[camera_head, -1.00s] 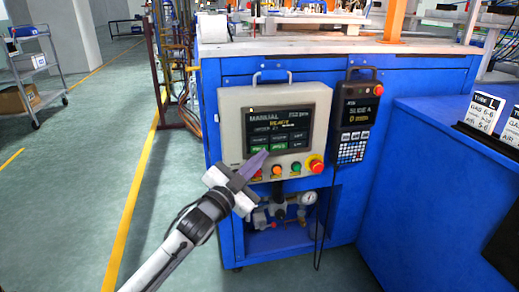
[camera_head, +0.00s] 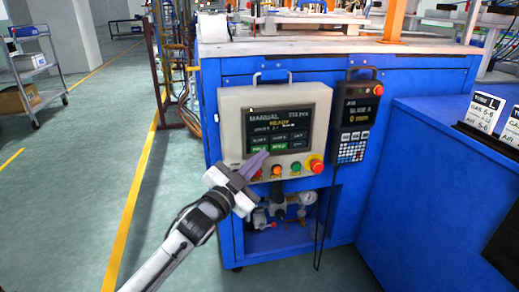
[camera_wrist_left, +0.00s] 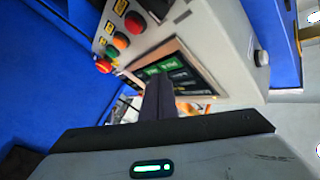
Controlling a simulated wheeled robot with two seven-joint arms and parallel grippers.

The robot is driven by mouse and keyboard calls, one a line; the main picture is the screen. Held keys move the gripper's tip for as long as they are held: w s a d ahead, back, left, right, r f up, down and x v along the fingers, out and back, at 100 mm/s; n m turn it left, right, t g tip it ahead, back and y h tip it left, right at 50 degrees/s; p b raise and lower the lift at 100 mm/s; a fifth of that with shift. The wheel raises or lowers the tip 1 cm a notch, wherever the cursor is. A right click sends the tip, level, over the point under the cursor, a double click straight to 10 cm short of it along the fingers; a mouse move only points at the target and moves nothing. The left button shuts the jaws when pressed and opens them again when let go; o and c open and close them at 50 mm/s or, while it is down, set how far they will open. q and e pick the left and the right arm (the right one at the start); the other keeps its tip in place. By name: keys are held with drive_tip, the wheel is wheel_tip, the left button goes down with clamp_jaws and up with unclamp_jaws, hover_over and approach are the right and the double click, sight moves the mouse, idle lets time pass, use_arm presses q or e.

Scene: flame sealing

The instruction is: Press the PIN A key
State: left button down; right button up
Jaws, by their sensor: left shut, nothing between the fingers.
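The control panel (camera_head: 231,105) is a beige box on the blue cabinet, with a dark screen (camera_head: 280,120). The screen reads MANUAL and READY, with rows of keys; two in the lower row are green. The small lettering on the keys is too blurred to read surely. My left gripper (camera_head: 262,156) is shut and empty, its purple-grey fingertips in front of the screen's lower left corner. In the left wrist view the closed fingers (camera_wrist_left: 157,98) point at the screen (camera_wrist_left: 180,72), near a green key. Whether they touch it I cannot tell. My right gripper is not in view.
Below the screen are coloured buttons (camera_head: 277,170) and a red emergency stop (camera_head: 316,163). A black pendant (camera_head: 356,115) hangs to the right on the blue cabinet (camera_head: 425,85). A gauge and valves (camera_head: 305,199) sit in the opening below. Floor is free at left.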

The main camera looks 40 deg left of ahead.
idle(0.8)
use_arm(q)
drive_tip(key=shift+w+a, duration=0.3)
drive_tip(key=shift+w+a+p, duration=0.2)
drive_tip(key=shift+a+p, duration=0.05)
drive_tip(key=shift+p, duration=0.1)
idle(0.5)
drive_tip(key=shift+s+d+p, duration=0.45)
drive_tip(key=shift+s+d, duration=0.05)
drive_tip(key=shift+d, duration=0.05)
drive_tip(key=shift+d, duration=0.1)
idle(0.3)
drive_tip(key=s+d+p, duration=0.2)
drive_tip(key=s+d, duration=0.1)
drive_tip(key=shift+s+d, duration=0.15)
drive_tip(key=shift+d, duration=0.15)
